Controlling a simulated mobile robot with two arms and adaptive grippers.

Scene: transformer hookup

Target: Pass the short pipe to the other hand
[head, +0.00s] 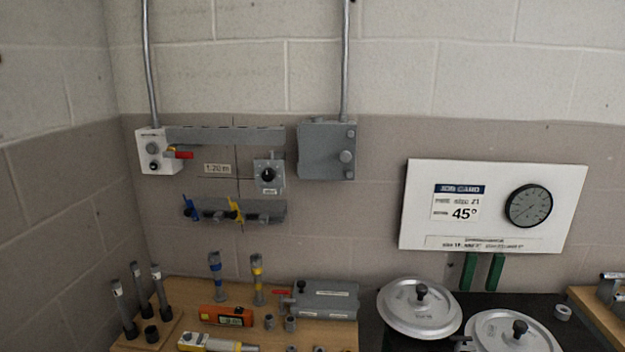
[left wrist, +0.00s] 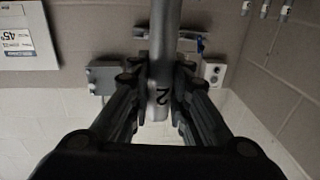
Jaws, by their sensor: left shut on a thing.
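My left gripper (left wrist: 160,72) is shut on a grey pipe (left wrist: 166,25) in the left wrist view. The pipe passes between the two dark fingers and carries a dark mark like a 2 near its lower end. Its upper part runs out of the frame, so I cannot see its full length. Neither gripper shows in the head view, and my right gripper is in no view.
In the head view, several dark pipes (head: 138,288) stand upright on the wooden bench (head: 185,292) at the left. An orange level (head: 226,317) lies beside them. Two silver lids (head: 420,308) sit at the right. Wall boxes (head: 327,150) and a job card board (head: 493,206) are behind.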

